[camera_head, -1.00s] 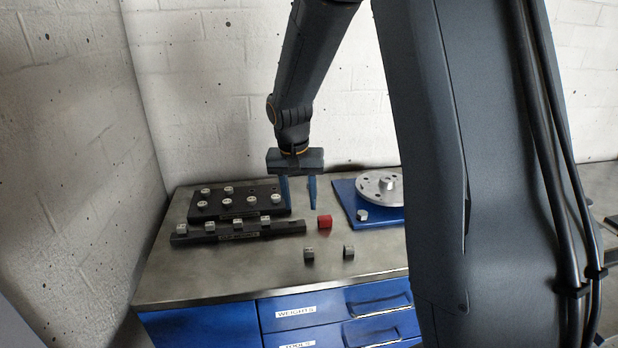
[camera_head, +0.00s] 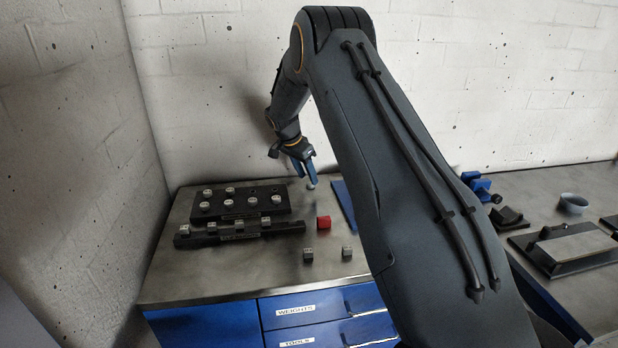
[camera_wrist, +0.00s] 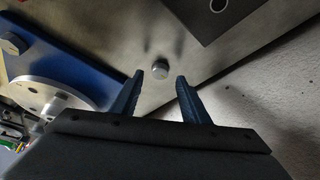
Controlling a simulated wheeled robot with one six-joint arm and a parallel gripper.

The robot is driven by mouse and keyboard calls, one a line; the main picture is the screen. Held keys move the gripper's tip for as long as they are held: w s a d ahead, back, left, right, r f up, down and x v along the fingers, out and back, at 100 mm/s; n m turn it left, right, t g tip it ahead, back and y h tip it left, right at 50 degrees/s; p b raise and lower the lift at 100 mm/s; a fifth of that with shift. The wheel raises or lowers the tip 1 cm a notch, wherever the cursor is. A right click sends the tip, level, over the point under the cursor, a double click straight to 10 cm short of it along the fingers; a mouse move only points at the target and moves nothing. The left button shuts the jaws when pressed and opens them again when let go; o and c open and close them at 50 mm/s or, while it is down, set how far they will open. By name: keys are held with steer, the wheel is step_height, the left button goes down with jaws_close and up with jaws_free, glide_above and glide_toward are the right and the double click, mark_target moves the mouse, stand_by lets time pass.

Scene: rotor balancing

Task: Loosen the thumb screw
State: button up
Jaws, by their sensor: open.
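My gripper (camera_head: 303,176) hangs above the back of the workbench, between the black weight rack and the blue base. In the wrist view its two blue fingers (camera_wrist: 160,78) are apart with nothing between them. I cannot tell which silver piece is the thumb screw.
A black rack (camera_head: 240,206) with silver weights and a black bar (camera_head: 190,240) stand at left. My arm hides most of the blue base in the head view.

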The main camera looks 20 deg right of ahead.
mark_target(311, 185)
steer(key=shift+p+x, duration=0.35)
steer(key=shift+x, duration=1.05)
jaws_close()
steer(key=c, duration=1.1)
jaws_free()
